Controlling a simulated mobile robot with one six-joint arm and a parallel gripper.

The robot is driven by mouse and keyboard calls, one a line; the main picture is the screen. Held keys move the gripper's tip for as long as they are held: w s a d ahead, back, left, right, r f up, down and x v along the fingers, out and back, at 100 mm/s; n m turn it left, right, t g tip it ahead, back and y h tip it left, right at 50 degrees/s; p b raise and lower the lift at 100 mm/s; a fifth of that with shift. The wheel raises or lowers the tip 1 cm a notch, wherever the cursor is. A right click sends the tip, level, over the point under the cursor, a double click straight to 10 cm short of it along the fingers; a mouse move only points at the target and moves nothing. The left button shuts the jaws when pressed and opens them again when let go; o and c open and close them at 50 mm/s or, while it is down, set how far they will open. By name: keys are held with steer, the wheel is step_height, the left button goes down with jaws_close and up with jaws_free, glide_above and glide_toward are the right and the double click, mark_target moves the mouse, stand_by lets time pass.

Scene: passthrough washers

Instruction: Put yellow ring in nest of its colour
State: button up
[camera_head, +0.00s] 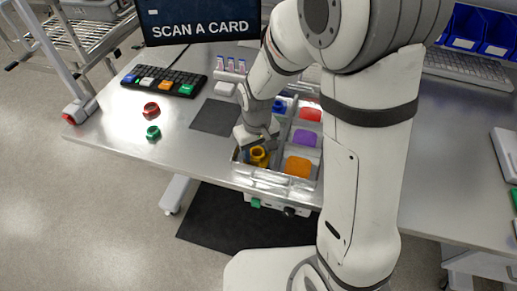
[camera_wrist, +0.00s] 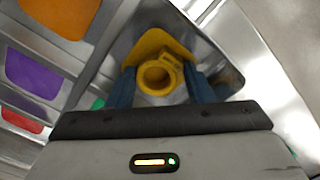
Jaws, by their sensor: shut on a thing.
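The yellow ring (camera_wrist: 144,84) sits between the two blue fingertips of my gripper (camera_wrist: 161,86) in the wrist view, and the jaws are shut on it. In the head view the yellow ring (camera_head: 258,153) is at the near-left compartment of the divided tray (camera_head: 240,170), under my gripper (camera_head: 258,152). The yellow nest (camera_wrist: 165,41) shows as a flat yellow patch just behind the ring in the wrist view. I cannot tell whether the ring touches it. My gripper hides part of this compartment in the head view.
Other compartments hold orange (camera_head: 298,166), purple (camera_head: 305,138), red (camera_head: 310,113) and blue (camera_head: 279,106) patches. A red ring (camera_head: 151,109) and a green ring (camera_head: 153,132) lie on the table at left. A dark mat (camera_head: 216,117) lies left of the tray. Metal walls surround the compartment closely.

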steer(key=o, duration=1)
steer(key=shift+c, duration=0.2)
step_height(320, 180, up, 12)
steer(key=s+d+r+m+t, duration=0.3)
steer(key=s+d+r+m, duration=0.2)
steer(key=s+d, duration=0.7)
steer(key=shift+s+d+r, duration=0.15)
steer(key=shift+s+d, duration=0.1)
steer(key=shift+d, duration=0.2)
